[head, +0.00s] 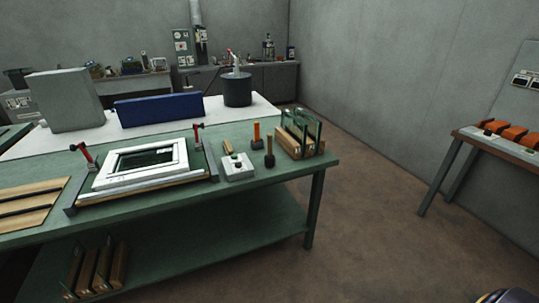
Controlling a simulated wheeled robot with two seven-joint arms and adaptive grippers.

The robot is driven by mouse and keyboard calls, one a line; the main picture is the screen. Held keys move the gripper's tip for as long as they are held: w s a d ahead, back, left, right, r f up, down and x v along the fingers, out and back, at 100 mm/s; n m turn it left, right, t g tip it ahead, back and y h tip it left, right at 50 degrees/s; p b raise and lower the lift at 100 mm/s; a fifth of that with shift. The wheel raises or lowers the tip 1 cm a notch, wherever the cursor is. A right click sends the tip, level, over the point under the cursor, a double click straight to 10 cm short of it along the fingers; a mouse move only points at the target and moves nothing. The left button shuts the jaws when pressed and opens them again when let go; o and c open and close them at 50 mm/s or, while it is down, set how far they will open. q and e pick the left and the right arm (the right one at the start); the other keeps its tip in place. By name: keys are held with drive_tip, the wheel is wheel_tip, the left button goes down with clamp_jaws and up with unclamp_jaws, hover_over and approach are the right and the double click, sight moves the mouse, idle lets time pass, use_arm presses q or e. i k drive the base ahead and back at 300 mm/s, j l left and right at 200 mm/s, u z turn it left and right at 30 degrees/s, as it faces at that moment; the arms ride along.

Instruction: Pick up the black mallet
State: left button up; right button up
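Two small mallets stand head-down with handles up near the right end of the green workbench (232,190). The nearer mallet (269,160) has a black-looking head and a dark brown handle. The mallet behind it (256,134) has an orange handle and a dark head that is small in view. I cannot tell for certain which one is the black mallet. Neither of my grippers is in view.
A white frame (110,177) lies clamped left of the mallets. A small grey box (238,172) stands just left, and a wooden rack with glass panes (293,147) just right. A side table (500,148) holds orange items. Floor between is clear.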

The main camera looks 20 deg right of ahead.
sight(270, 158)
drive_tip(key=i+j, duration=0.2)
drive_tip(key=j, duration=0.15)
drive_tip(key=i+j, duration=0.2)
drive_tip(key=j, duration=0.15)
drive_tip(key=i+j, duration=0.25)
drive_tip(key=j+z, duration=0.1)
drive_tip(key=z, duration=1.15)
drive_tip(key=i+l+u, duration=0.15)
drive_tip(key=l+u, duration=0.3)
drive_tip(key=i+l+u, duration=0.15)
drive_tip(key=l+u, duration=0.8)
drive_tip(key=i+j, duration=0.05)
drive_tip(key=j, duration=0.05)
